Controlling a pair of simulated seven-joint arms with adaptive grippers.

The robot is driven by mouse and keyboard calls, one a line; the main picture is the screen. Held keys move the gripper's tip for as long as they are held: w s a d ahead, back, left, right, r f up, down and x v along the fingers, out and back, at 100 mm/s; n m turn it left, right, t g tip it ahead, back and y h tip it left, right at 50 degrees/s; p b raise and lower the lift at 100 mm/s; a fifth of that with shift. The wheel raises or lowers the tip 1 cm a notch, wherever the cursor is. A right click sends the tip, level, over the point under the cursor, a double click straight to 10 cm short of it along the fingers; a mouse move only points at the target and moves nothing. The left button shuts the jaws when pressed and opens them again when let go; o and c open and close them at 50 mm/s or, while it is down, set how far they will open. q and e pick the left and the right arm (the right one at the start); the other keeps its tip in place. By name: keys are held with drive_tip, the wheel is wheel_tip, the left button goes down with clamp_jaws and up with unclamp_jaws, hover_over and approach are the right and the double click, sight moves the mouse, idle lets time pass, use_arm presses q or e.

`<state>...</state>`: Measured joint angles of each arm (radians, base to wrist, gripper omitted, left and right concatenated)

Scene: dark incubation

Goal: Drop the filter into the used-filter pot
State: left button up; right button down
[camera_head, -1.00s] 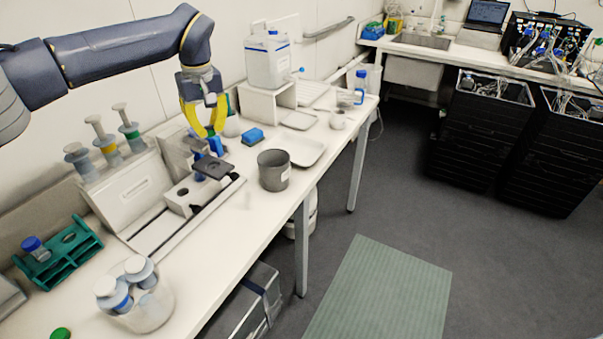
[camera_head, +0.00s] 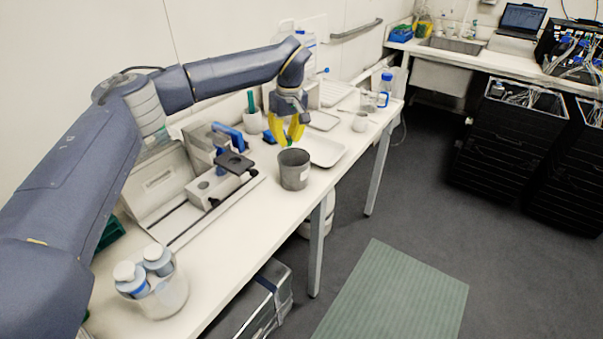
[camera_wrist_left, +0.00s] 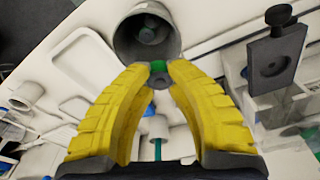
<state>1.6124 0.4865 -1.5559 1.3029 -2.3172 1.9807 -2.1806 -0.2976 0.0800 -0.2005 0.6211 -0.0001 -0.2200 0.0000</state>
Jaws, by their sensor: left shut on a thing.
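My left gripper (camera_head: 288,143) has yellow fingers and hangs just above the grey used-filter pot (camera_head: 294,180). In the left wrist view its fingertips (camera_wrist_left: 158,70) are closed together on a small green piece with a grey disc, which I take to be the filter (camera_wrist_left: 158,66). Much of the filter is hidden by the fingers. The pot (camera_wrist_left: 126,36) is open at the top, and its mouth lies just beyond the fingertips in that view. Something small and greenish shows inside the pot, too dim to name. My right gripper is not in view.
A white tray (camera_head: 328,152) lies just behind the pot. A stand with a dark plate (camera_head: 235,160) is to its left. A clear beaker with white-capped bottles (camera_head: 170,299) stands at the front. The bench edge runs close by the pot.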

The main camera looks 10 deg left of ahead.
use_arm(q)
drive_tip(key=shift+f, duration=2.5)
drive_tip(key=o, duration=0.8)
drive_tip(key=shift+c, duration=0.2)
drive_tip(key=shift+r, duration=0.1)
wheel_tip(320, 180, up, 12)
drive_tip(key=s+d, duration=0.1)
drive_tip(key=shift+d+f, duration=0.15)
drive_tip(key=shift+f, duration=0.05)
